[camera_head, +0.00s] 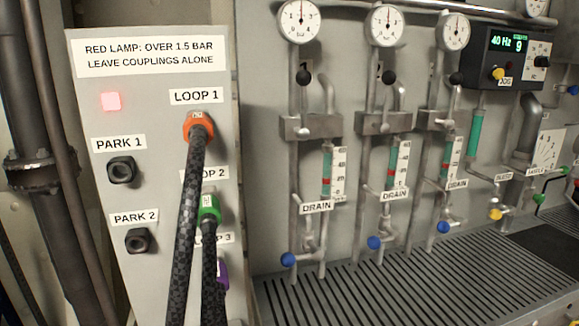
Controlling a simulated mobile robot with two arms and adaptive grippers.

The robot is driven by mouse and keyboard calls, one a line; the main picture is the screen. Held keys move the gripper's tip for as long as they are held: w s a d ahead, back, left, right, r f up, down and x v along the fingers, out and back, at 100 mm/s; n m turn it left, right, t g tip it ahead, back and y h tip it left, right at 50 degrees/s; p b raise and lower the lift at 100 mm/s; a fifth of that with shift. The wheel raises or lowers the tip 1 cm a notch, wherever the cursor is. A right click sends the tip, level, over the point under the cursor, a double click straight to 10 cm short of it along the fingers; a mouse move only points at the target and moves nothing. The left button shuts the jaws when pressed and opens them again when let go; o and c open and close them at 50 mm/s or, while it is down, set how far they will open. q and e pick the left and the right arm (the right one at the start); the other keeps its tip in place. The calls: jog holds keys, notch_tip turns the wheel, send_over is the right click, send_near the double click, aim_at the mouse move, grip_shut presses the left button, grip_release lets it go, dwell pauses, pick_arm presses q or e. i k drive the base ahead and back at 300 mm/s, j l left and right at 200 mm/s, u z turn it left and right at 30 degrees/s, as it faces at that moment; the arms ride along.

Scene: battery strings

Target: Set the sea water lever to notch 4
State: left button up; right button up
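I cannot make out a lever labelled sea water in the head view. A white scale plate (548,150) with marks stands at the right edge, and its writing is too small to read. Green-tipped handles (539,198) show just below it, partly cut off by the frame edge. Neither of my grippers is in view.
A grey panel at left has a lit red lamp (111,101), an orange coupling (199,127) and a green coupling (209,208) with black hoses hanging in front. Several gauges (300,22) and blue-knobbed drain valves (288,260) line the wall above a slatted grate (400,290). A display box (508,45) reads 40 Hz.

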aim_at(563, 169)
jog(key=z, duration=1.45)
